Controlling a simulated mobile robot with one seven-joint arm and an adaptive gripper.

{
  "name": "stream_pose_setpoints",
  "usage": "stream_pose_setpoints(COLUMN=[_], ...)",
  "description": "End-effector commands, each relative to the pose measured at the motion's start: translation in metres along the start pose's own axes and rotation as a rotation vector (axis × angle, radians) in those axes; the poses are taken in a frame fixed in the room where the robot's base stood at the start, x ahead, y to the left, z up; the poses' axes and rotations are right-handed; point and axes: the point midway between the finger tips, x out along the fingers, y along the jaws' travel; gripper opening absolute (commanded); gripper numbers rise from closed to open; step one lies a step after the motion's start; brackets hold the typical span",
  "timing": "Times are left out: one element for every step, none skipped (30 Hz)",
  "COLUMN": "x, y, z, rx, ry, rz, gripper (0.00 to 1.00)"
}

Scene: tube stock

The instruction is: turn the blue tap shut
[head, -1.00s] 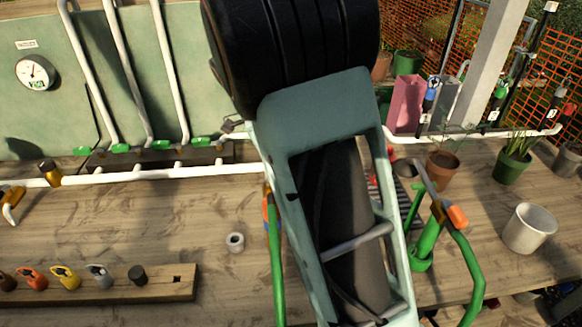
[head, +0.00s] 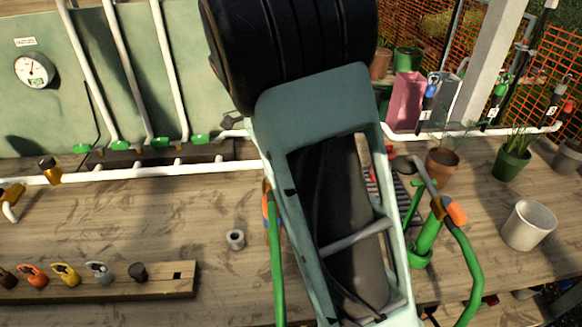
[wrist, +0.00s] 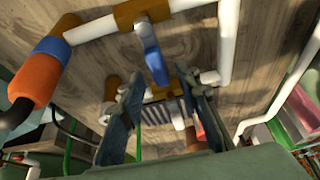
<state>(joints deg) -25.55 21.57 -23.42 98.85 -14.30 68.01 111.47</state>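The blue tap lever (wrist: 150,50) shows at the top middle of the wrist view. It is on brass fittings in white pipe over the wooden bench. My gripper (wrist: 160,85) is open, its two dark fingers apart. The lever's near end lies between the fingertips in the picture, with a gap on both sides. I cannot tell whether the fingers reach down to its depth. In the head view my own arm hides the gripper and the blue tap.
White pipe (wrist: 228,45) runs close on the right of the fingers. An orange and blue handle (wrist: 38,75) is at the left. In the head view, a green pump (head: 424,240) and a white pot (head: 528,225) stand right of my arm.

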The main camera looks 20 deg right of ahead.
Motion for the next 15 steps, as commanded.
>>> stream_pose_setpoints(x=[-0.003, -0.006, -0.01, -0.015, -0.02, -0.027, -0.034, -0.04, -0.049, -0.056, -0.062, -0.071, -0.077, -0.083, -0.09], y=[-0.001, -0.001, -0.001, -0.001, -0.001, -0.001, -0.001, -0.001, -0.002, -0.001, -0.001, -0.001, -0.001, -0.001, -0.001], z=[0.0, 0.0, 0.0, 0.0, 0.001, 0.0, 0.0, 0.0, 0.0, 0.001, 0.001, 0.001, 0.001, 0.001, 0.001], rx=[0.0, -0.001, -0.001, -0.001, -0.001, 0.0, 0.0, 0.0, 0.0, 0.0, 0.0, -0.001, -0.001, -0.001, -0.001], ry=[-0.001, -0.001, -0.001, -0.002, -0.002, -0.002, -0.003, -0.002, -0.002, -0.002, -0.002, -0.002, -0.002, -0.002, -0.002], rz=[-0.002, -0.002, -0.003, -0.005, -0.005, -0.005, -0.006, -0.006, -0.006, -0.005, -0.006, -0.004, -0.005, -0.004, -0.004], gripper=[0.3, 0.3, 0.3, 0.3, 0.3, 0.3, 0.3, 0.3, 0.3, 0.3, 0.3, 0.3, 0.3, 0.3, 0.3])
